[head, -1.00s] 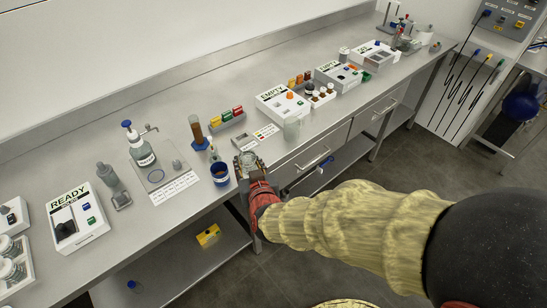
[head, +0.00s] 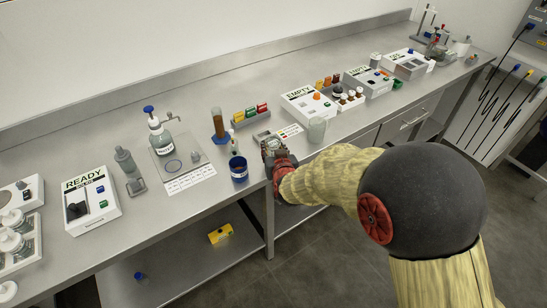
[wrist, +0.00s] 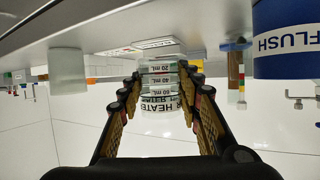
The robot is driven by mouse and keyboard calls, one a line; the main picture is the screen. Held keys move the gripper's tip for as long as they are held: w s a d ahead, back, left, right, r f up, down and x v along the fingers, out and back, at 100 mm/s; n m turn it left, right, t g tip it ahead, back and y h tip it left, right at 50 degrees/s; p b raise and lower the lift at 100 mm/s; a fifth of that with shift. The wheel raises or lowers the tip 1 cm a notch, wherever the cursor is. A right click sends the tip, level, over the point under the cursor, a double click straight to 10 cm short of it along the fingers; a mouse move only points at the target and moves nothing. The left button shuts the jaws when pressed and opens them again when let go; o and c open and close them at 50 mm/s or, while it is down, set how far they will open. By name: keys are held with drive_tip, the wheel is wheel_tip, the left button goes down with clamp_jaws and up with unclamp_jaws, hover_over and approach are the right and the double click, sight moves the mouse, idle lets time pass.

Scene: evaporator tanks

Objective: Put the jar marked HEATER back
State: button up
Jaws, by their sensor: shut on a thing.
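My gripper (head: 272,152) is at the front edge of the bench, between the blue FLUSH cup (head: 238,171) and a clear beaker (head: 317,130). It is shut on a clear glass jar (head: 270,145). In the wrist view the jar (wrist: 160,78) sits between both fingers (wrist: 160,100), with mL marks and a label on which HEATER can be read. The fingers and wrist partly hide the jar in the head view, and I cannot tell its height above the bench there.
A grey pad (head: 196,174) with a blue ring outline, a blue-capped bottle (head: 159,138) and a white card lies left of the cup. A brown cylinder (head: 218,122) and colored blocks stand behind. EMPTY (head: 308,105) and READY (head: 91,206) boxes flank the area.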

sight(273, 154)
drive_tip(key=shift+w+f, duration=0.25)
drive_tip(key=shift+f, duration=0.05)
drive_tip(key=shift+w+f+b, duration=0.15)
drive_tip(key=shift+f+b, duration=0.85)
drive_tip(key=shift+f, duration=0.55)
drive_tip(key=shift+f, duration=0.15)
drive_tip(key=o, duration=1.3)
